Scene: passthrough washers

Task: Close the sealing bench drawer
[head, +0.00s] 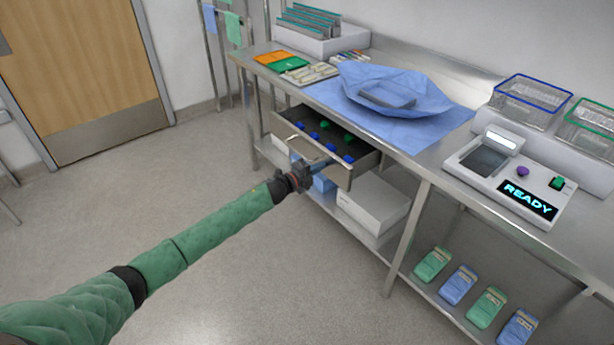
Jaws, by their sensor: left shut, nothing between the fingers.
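The sealing bench drawer (342,174) is pulled out from under the steel bench (425,160). Several blue and green items lie inside it. My left arm, in a green sleeve, reaches in from the left, and my left gripper (318,168) is at the front of the drawer. Its fingers are shut and hold nothing. They overlap the drawer front in the picture, and I cannot tell whether they touch it. My right gripper is not in view.
On the bench are a blue wrap with a grey tray (388,95), a sealing device (510,175) reading READY and wire baskets (532,98). A white box (372,203) and several packs (458,284) sit on the lower shelf. The floor (150,190) at left is clear.

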